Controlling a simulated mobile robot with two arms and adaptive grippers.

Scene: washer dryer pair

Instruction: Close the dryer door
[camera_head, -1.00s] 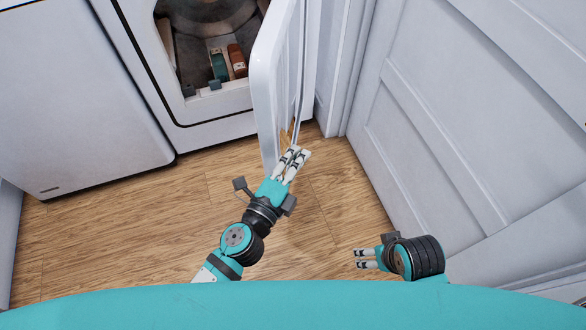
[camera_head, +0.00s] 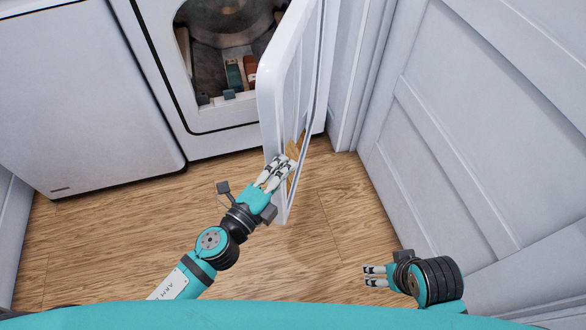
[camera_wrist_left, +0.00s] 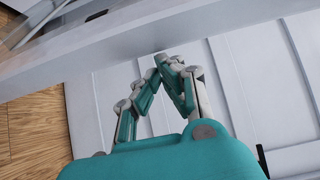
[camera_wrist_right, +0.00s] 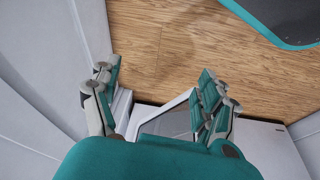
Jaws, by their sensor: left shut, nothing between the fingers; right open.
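The white dryer door (camera_head: 272,85) stands swung open, sticking out from the dryer front (camera_head: 222,142) toward me. My left gripper (camera_head: 284,163) is shut and empty, with its fingertips at the lower part of the door. In the left wrist view the closed fingertips (camera_wrist_left: 166,62) lie close to a pale edge of the door (camera_wrist_left: 150,40); I cannot tell if they touch it. My right gripper (camera_head: 369,276) is open and empty, low at the right, apart from the door; its spread fingers also show in the right wrist view (camera_wrist_right: 158,78).
Inside the dryer opening lie a green item (camera_head: 233,74) and a reddish-brown item (camera_head: 250,70). A white appliance (camera_head: 80,100) stands left of the dryer. A white panelled surface (camera_head: 460,130) closes off the right side. Wood floor (camera_head: 110,240) is clear in front.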

